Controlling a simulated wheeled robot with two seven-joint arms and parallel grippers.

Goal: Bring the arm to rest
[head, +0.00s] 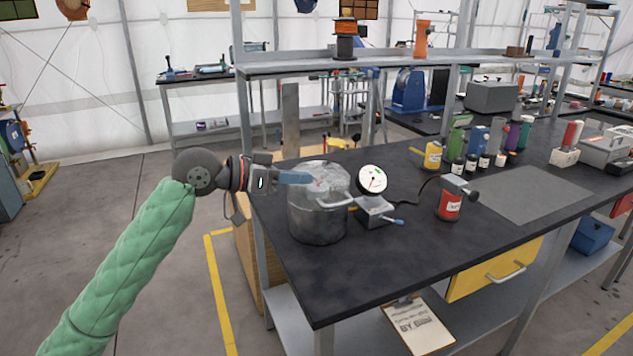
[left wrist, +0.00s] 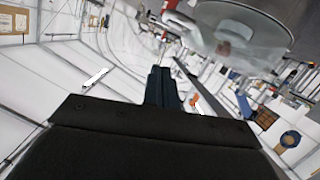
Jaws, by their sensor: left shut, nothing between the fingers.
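My left arm, in a green padded sleeve, comes in from the lower left in the head view. My left gripper (head: 296,178) is shut and empty, its blue-grey fingers pointing right at the upper left of the metal pot (head: 318,222). The fingers overlap the pot's rim in the picture; I cannot tell whether they touch it. In the left wrist view the closed fingers (left wrist: 162,88) show in the middle, and a clear round rim (left wrist: 265,22) shows at the top right. My right gripper is not in view.
The pot stands on a dark workbench (head: 420,235). A dial gauge (head: 371,179), a red can (head: 450,203) and several bottles (head: 456,145) stand to its right. A grey shelf (head: 400,58) runs above the bench. The floor (head: 170,270) left of the bench is open.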

